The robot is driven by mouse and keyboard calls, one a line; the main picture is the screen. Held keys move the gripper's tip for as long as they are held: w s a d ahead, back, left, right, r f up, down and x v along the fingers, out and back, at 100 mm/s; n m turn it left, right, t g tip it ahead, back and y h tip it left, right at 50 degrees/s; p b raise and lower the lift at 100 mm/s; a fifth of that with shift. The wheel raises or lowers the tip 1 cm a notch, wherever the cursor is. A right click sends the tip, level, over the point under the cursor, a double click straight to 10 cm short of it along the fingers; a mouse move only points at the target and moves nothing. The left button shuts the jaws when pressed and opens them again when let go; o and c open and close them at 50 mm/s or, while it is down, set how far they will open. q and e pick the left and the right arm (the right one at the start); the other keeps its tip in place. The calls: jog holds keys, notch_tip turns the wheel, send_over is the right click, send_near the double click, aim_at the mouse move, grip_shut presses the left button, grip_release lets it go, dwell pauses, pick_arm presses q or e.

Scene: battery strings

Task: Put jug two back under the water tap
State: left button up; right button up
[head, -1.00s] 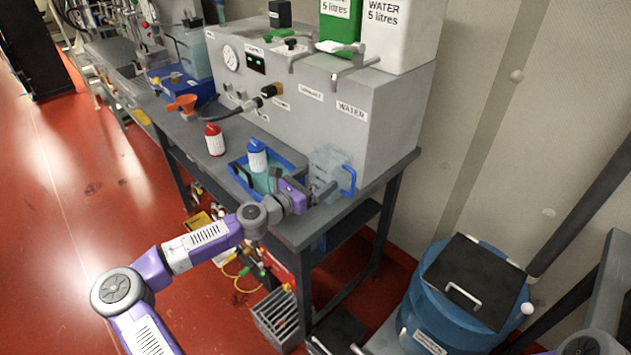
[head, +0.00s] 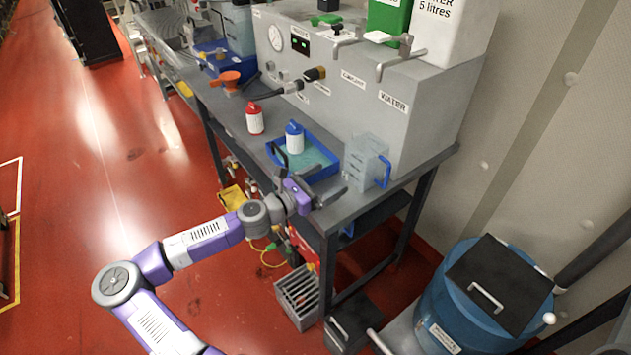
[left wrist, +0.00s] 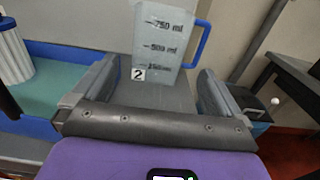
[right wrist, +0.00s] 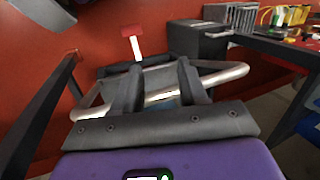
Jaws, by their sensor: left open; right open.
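Jug two (head: 365,162), clear with a blue handle, stands upright on the grey bench, in front of the machine near its WATER label. In the left wrist view its "2" label and volume marks show on the jug (left wrist: 163,35). The water tap (head: 400,58) sticks out above, at the machine's top right. My left gripper (head: 325,182) is open and empty, left of the jug and apart from it; in the left wrist view the jug stands beyond the open fingers (left wrist: 155,85). My right gripper (right wrist: 160,85) is open; a metal rail shows by its fingers. Contact there cannot be told.
A blue tray (head: 325,160) with a blue-capped bottle (head: 294,138) lies left of the jug. A red-capped bottle (head: 254,119) and an orange funnel (head: 229,80) stand further left. A blue drum (head: 460,305) with a black lid stands at the lower right.

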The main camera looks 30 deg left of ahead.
pick_arm(q)
jog(key=shift+p+v, duration=0.3)
jog(key=shift+v, duration=1.35)
